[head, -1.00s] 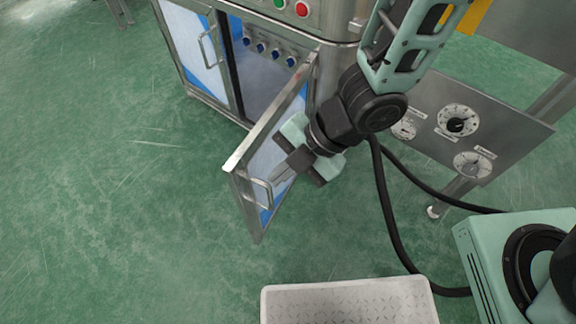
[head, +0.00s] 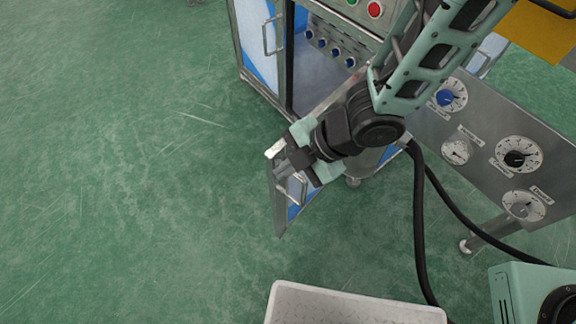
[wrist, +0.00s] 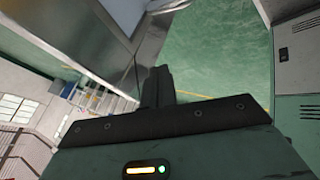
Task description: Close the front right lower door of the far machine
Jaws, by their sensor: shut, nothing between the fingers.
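The front right lower door (head: 280,205) of the machine (head: 270,70) stands swung open, a metal frame with a blue and white panel and a bar handle (head: 297,184). The opening behind it shows several blue knobs (head: 336,52). My gripper (head: 286,173) is shut and empty at the door's outer end, near the handle; it covers much of the door. I cannot tell whether it touches the door. In the wrist view the shut fingers (wrist: 158,85) point away, with a metal surface (wrist: 100,40) close on their left.
The closed left door (head: 256,40) has its own handle. A panel with dials (head: 480,150) stands right, with black hoses (head: 420,220) hanging below. A light tray (head: 350,305) is at the bottom. Green floor (head: 120,170) is open on the left.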

